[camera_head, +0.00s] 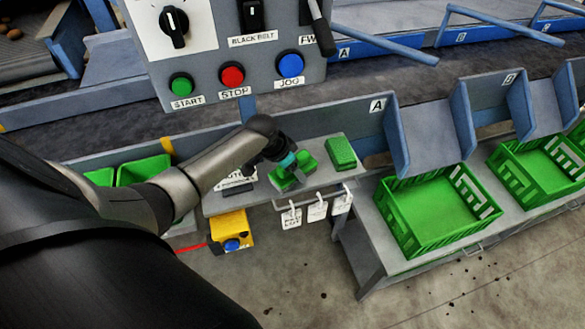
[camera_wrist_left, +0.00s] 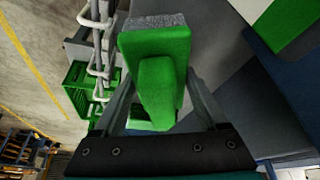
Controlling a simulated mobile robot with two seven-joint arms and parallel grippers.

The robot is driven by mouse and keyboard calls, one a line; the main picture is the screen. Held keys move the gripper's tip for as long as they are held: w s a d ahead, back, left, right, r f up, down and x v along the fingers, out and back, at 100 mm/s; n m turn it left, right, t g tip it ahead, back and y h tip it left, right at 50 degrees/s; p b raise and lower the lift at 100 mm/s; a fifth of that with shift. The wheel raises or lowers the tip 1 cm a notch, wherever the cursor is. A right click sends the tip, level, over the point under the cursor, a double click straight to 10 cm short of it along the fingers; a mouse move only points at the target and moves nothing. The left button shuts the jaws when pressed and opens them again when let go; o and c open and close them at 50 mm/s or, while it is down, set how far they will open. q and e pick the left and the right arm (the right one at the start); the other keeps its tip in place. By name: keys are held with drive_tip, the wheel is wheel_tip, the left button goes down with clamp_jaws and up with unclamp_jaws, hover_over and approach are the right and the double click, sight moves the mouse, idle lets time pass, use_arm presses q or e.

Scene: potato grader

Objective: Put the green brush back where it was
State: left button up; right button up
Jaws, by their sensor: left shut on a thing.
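I cannot tell whether the brush touches the shelf. My right gripper is in neither view.
A green block (camera_head: 341,153) lies on the shelf, right of the brush. White tags (camera_head: 317,211) hang from a rail at the shelf's front. A yellow box with a blue button (camera_head: 231,232) is below. Green crates (camera_head: 437,212) stand at right. The control panel (camera_head: 205,60) overhangs behind.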

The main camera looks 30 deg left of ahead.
use_arm(q)
drive_tip(key=o, duration=1.4)
drive_tip(key=shift+f, duration=0.15)
drive_tip(key=shift+s+r, duration=0.1)
drive_tip(key=shift+r, duration=0.3)
drive_tip(key=p+v, duration=0.3)
drive_tip(key=v, duration=0.8)
drive_tip(key=shift+s+r+p, duration=0.15)
drive_tip(key=shift+r+p, duration=0.05)
drive_tip(key=shift+p, duration=0.1)
